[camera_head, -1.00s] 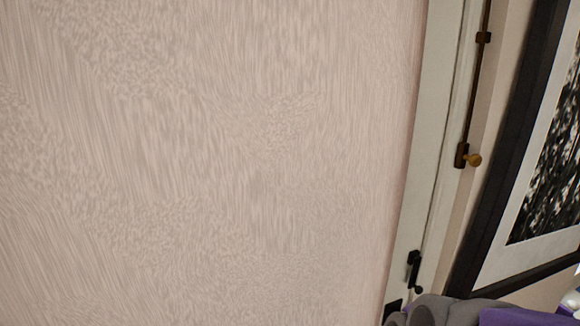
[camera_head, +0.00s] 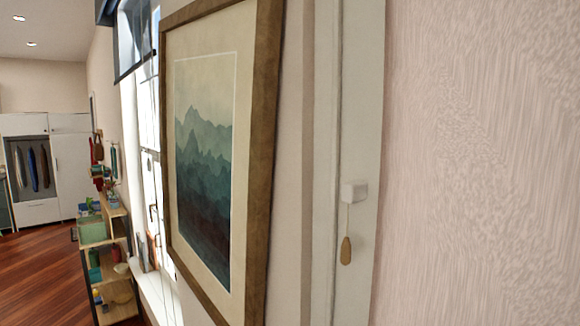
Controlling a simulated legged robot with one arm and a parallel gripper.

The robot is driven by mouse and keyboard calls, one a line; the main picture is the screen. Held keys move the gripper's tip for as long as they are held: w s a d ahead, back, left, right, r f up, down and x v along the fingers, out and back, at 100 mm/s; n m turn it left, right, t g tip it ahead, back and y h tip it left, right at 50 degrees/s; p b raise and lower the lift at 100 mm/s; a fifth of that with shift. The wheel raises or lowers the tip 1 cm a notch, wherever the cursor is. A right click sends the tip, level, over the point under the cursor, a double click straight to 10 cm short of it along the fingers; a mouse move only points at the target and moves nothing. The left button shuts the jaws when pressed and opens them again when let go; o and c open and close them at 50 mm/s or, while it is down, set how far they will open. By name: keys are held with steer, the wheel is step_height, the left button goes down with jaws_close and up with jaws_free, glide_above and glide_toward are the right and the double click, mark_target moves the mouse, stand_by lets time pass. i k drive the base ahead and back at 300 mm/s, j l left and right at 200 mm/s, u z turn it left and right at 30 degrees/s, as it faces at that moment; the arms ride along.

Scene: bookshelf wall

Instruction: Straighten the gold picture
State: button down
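A framed picture (camera_head: 205,165) hangs on the wall left of centre in the head view. Its frame (camera_head: 262,150) is brown, perhaps bronze or dull gold, around a cream mat and a print of dark green-blue mountains. It is seen at a steep angle from close by, and its top edge slopes in the view. I cannot tell how much of that slope is real tilt. Its bottom corner runs close to the lower edge of the view. My gripper is not in view.
A white door or wall trim (camera_head: 350,120) with a small white box and hanging pull (camera_head: 346,250) stands right of the picture. A pale curtain-like wall (camera_head: 480,160) fills the right. At left are a window, a shelf (camera_head: 122,270) with items, a wardrobe (camera_head: 70,170) and open wooden floor (camera_head: 40,270).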

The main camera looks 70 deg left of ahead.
mark_target(219, 60)
steer(key=u, duration=2.95)
